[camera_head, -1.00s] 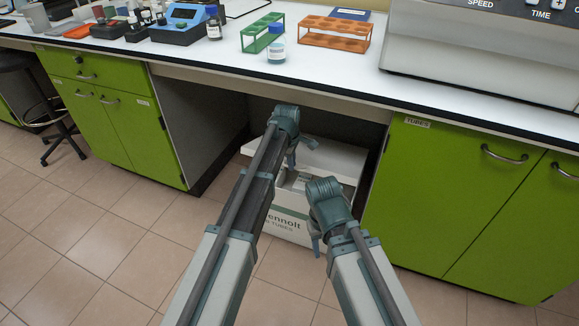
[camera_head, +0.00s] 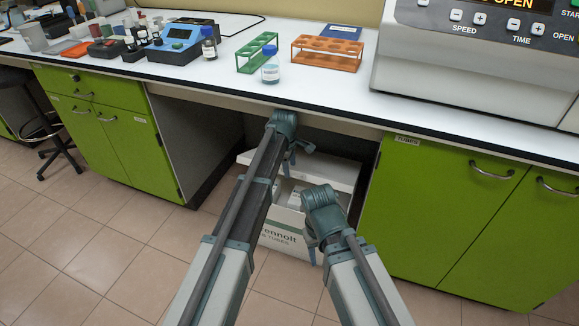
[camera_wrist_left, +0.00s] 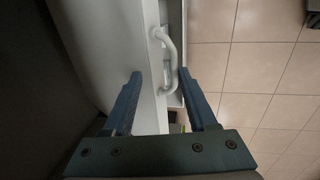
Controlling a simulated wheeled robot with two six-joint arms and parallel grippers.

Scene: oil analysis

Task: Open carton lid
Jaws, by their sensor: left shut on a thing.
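A white carton (camera_head: 279,234) with green lettering stands on the floor under the bench, partly hidden by my arms. Its white lid (camera_head: 333,170) is tilted up at the back, and pale contents show in the opening. In the left wrist view a white curved handle (camera_wrist_left: 171,50) on a white panel (camera_wrist_left: 147,105) lies between the fingers of my left gripper (camera_wrist_left: 161,74). That gripper (camera_head: 292,158) is shut on the handle; in the head view it is at the lid, mostly hidden behind my arm. My right gripper (camera_head: 312,246) is in front of the carton, its fingers largely hidden.
The bench top (camera_head: 330,101) overhangs the carton. Green cabinets stand left (camera_head: 145,150) and right (camera_head: 420,210) of the recess. A green rack (camera_head: 258,52), an orange rack (camera_head: 327,52) and a bottle (camera_head: 270,70) stand above.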

